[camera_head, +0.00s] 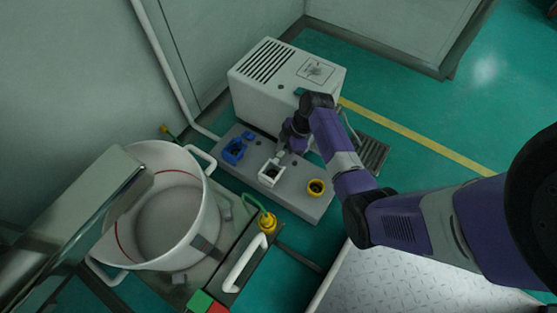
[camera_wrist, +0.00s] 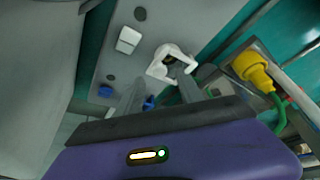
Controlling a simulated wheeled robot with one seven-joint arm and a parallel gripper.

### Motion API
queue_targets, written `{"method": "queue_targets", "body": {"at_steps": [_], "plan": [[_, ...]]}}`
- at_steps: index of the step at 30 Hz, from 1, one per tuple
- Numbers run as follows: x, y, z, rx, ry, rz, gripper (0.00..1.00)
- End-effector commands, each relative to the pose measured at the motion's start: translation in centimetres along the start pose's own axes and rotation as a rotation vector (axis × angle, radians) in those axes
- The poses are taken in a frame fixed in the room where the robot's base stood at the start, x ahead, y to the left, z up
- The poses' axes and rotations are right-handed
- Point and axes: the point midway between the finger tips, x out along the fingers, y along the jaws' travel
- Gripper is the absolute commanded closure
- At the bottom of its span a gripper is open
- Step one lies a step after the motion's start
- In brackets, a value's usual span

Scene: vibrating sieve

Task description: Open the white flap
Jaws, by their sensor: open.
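A white socket (camera_head: 271,174) with a dark opening sits in the middle of a grey panel (camera_head: 298,200). In the wrist view the white socket (camera_wrist: 158,68) shows as a white housing with a dark hollow, just beyond my fingertips. I cannot tell which white part is the flap, or how far it stands open. My gripper (camera_head: 284,153) is over the panel, close beside the socket on its far side. In the wrist view my gripper (camera_wrist: 160,86) has its two fingers apart with nothing seen held between them. Contact with the socket cannot be told.
A white vented box (camera_head: 290,75) stands behind. A large white pot (camera_head: 208,222) and a yellow plug (camera_head: 267,222) are front left. A white rectangular piece (camera_wrist: 128,40) lies on the panel.

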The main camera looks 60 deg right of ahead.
Motion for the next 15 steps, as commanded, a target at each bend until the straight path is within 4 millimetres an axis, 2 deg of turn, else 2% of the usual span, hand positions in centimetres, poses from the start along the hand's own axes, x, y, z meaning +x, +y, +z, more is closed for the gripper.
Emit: {"method": "queue_targets", "body": {"at_steps": [1,6,15], "plan": [[1.2,0.0,0.1,-0.001,0.000,0.000,0.56],[2.7,0.1,0.1,0.000,0.000,0.002,0.56],[3.1,0.1,0.0,0.000,0.000,0.002,0.56]]}}
